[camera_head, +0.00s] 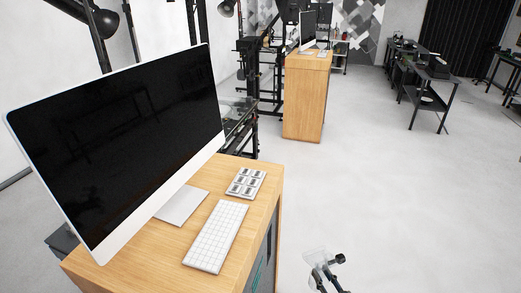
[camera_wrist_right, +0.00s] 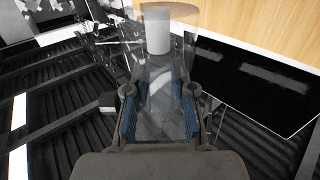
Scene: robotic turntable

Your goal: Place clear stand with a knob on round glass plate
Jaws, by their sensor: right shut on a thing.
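The clear stand (camera_wrist_right: 160,75) is between the blue-padded fingers of my right gripper (camera_wrist_right: 158,112) in the right wrist view, and the gripper is shut on it. A pale cylinder (camera_wrist_right: 157,30) shows at the stand's far end; I cannot tell whether it is the knob. In the head view my right gripper (camera_head: 328,275) is at the bottom edge, right of the wooden desk, with the see-through stand (camera_head: 316,257) at its tip. I cannot make out the round glass plate for certain in either view. My left gripper is not in view.
A wooden desk (camera_head: 265,185) carries a large monitor (camera_head: 125,135), a white keyboard (camera_head: 216,236) and a small keypad (camera_head: 246,183). A dark metal frame (camera_head: 243,125) stands behind it. A second wooden cabinet (camera_head: 306,95) is farther back.

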